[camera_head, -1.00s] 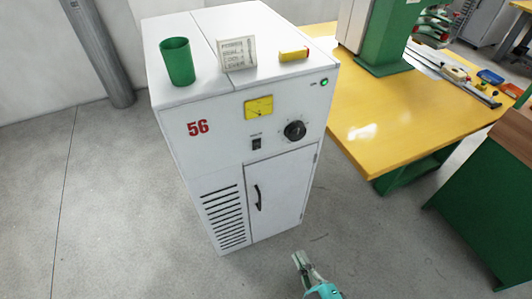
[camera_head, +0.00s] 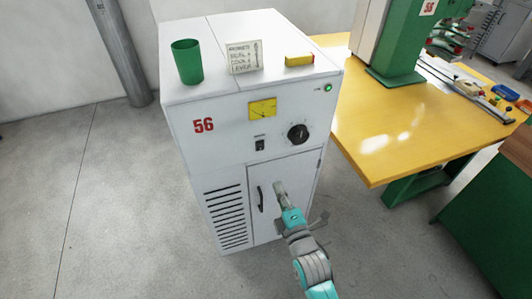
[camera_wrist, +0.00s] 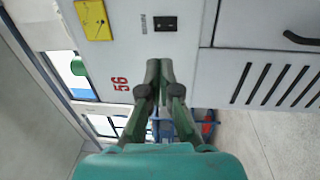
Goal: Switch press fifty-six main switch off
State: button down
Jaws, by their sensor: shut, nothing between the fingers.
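The cabinet (camera_head: 222,160) marked with a red 56 stands upright. A green lamp (camera_head: 328,87) glows at the upper right. The wrist view also shows the switch (camera_wrist: 165,23) and the red 56 (camera_wrist: 120,84). My gripper (camera_head: 279,186) is shut and empty, in front of the cabinet door, below the switch in the head view. In the wrist view its fingertips (camera_wrist: 159,64) appear apart from the switch. The rocker's position is too small to tell.
A black door handle (camera_head: 261,199) and vent slots are below. A yellow table (camera_head: 370,150) with a green press is at right. Floor at left is clear.

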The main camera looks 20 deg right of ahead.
aim_at(261, 145)
jog(key=shift+w, duration=0.15)
jog(key=w, duration=0.4)
jog(key=w+r, duration=0.1)
jog(key=w, duration=0.8)
jog(key=shift+w+r, duration=0.35)
jog(key=shift+w, duration=0.05)
jog(key=shift+w+r, duration=0.2)
jog(key=shift+w, duration=0.05)
jog(key=shift+s, duration=0.15)
